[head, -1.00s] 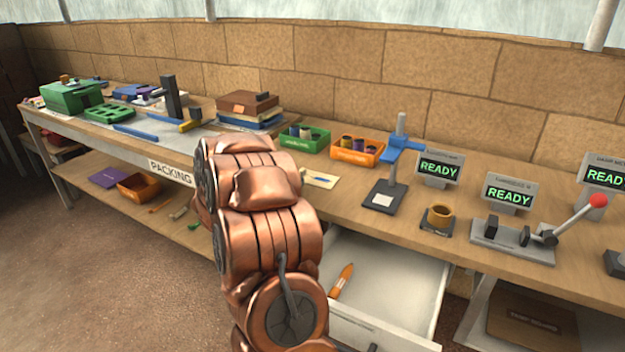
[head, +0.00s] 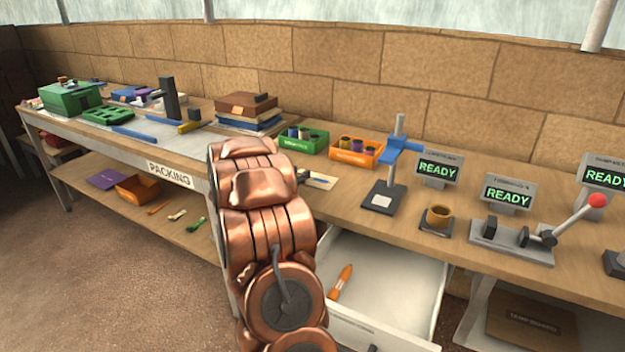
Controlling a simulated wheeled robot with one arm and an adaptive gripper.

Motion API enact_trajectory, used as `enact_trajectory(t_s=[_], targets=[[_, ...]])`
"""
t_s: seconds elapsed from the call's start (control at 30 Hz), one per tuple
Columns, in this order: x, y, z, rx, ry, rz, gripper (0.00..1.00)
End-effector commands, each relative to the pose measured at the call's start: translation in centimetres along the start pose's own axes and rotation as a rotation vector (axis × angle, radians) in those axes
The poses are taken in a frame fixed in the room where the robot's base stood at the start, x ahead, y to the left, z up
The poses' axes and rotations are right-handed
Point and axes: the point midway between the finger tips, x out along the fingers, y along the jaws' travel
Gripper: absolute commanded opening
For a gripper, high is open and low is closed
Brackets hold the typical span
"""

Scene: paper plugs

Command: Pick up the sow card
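A small pale card (head: 322,181) lies on the bench just right of my arm, below the orange and green bins. I cannot read it, so I cannot tell for sure that it is the sow card. A small dark part that may be the tip of my gripper (head: 303,176) shows at the card's left end. The rest of my gripper is hidden behind my copper arm. I cannot tell whether it is open or shut, or whether it touches the card.
A green bin (head: 303,140) and an orange bin (head: 357,151) of small rolls stand behind the card. A blue-clamped stand (head: 384,198) is to its right. Below, an open drawer (head: 395,285) holds an orange-handled tool (head: 341,281). Stacked boxes (head: 248,105) stand left.

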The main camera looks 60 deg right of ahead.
Motion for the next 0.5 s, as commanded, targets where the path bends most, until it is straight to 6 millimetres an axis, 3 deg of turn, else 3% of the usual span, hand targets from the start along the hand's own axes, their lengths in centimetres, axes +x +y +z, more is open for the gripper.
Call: enact_trajectory(t_s=[0.3, 0.5], targets=[[-0.03, -0.02, 0.01, 0.000, 0.000, 0.000, 0.02], [-0.03, -0.02, 0.02, 0.000, -0.001, 0.000, 0.02]])
